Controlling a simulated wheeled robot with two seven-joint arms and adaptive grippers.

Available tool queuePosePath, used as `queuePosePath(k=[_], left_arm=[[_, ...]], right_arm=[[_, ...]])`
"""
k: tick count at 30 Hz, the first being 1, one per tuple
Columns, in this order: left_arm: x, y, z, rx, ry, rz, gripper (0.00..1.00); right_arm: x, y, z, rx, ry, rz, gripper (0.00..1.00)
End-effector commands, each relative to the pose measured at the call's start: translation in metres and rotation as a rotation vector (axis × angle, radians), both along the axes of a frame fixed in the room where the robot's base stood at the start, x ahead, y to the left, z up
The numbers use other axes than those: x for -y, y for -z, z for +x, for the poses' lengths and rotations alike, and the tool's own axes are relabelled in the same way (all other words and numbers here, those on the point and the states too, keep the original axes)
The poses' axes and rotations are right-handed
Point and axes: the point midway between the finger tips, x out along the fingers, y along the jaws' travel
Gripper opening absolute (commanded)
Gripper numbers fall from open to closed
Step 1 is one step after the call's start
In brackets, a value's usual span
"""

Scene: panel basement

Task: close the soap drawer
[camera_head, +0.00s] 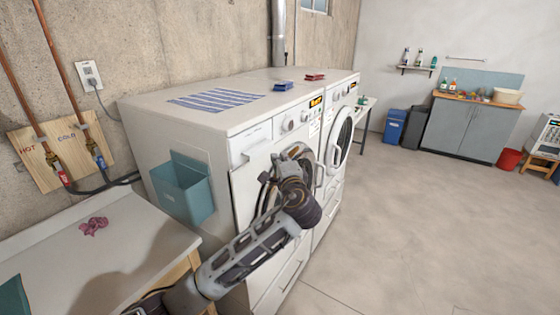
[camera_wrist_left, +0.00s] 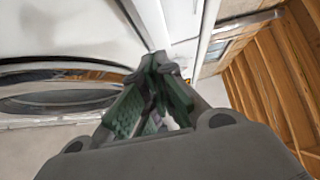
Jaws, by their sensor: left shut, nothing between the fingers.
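The soap drawer (camera_head: 251,141) is at the upper left of the front of the near white washer (camera_head: 240,184). I cannot tell clearly how far its front stands out from the panel. My left gripper (camera_head: 267,181) is in front of that washer, just below the drawer and before the round door (camera_head: 296,156), which it partly covers. In the left wrist view the gripper's fingers (camera_wrist_left: 160,62) are together and empty, close to a white panel edge. The round door (camera_wrist_left: 60,95) also shows there at the left. I cannot tell whether the fingertips touch anything. My right gripper is not in view.
A teal bin (camera_head: 183,191) hangs on the washer's side. A light table (camera_head: 105,245) with a pink cloth (camera_head: 93,226) stands at the left. The floor at the right is clear.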

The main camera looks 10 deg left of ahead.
Motion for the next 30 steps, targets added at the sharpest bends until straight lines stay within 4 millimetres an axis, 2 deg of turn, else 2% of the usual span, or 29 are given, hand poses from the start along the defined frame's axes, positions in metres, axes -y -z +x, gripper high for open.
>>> queuePosePath(k=[3, 17, 30], left_arm=[[0.0, 0.0, 0.002, 0.0, 0.001, 0.0, 0.0], [0.011, 0.001, -0.021, 0.0, 0.002, 0.0, 0.0], [0.037, 0.001, -0.07, 0.0, 0.004, -0.002, 0.0]], right_arm=[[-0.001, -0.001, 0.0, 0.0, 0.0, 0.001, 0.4], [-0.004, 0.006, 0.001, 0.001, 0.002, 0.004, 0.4], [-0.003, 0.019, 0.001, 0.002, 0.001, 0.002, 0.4]])
